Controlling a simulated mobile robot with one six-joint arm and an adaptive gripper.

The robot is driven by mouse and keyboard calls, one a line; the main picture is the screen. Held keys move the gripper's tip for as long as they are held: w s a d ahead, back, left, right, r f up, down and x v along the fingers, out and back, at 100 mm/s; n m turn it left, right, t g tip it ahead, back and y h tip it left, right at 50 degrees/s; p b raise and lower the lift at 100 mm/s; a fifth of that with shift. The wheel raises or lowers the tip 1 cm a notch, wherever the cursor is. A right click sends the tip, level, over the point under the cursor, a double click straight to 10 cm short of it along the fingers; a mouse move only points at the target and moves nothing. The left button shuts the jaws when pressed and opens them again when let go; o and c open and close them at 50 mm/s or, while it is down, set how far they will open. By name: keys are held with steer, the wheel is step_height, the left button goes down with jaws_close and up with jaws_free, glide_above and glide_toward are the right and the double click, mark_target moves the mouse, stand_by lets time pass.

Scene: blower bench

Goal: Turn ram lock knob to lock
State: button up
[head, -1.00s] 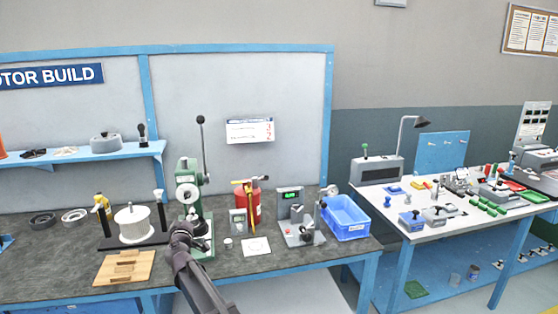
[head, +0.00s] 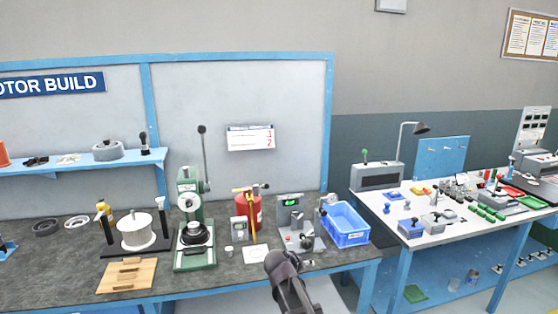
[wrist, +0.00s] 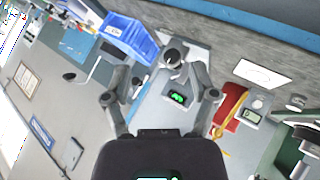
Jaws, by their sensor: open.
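The green arbor press (head: 190,222) stands upright on the bench, with a long lever ending in a black ball. A small round part (head: 206,187) shows on its right side; I cannot tell whether this is the ram lock knob. In the wrist view the press (wrist: 288,150) is partly seen at the lower right edge. My gripper (wrist: 163,72) is open and empty. It faces a grey device with a green display (wrist: 178,97) and a dark round knob (wrist: 173,57), apart from both. In the head view my wrist hides the fingers.
The grey display device (head: 290,212) stands right of the red extinguisher-like cylinder (head: 250,212). A blue bin (head: 346,226) is at the bench's right end. A wooden board (head: 126,275) and a white spool (head: 134,232) stand left of the press. A second table (head: 385,215) is farther right.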

steer(key=s+d+f+g+y+p, duration=0.1)
steer(key=s+d+g+y, duration=0.2)
steer(key=s, duration=0.8)
steer(key=s+d+f+m+g+y+p, duration=0.1)
steer(key=s+d+g, duration=0.4)
steer(key=s, duration=0.5)
steer(key=shift+s+d+f+y+p, duration=0.4)
steer(key=shift+d+f+y, duration=0.25)
steer(key=shift+y, duration=0.25)
steer(key=shift+w+a, duration=0.1)
steer(key=shift+c, duration=0.2)
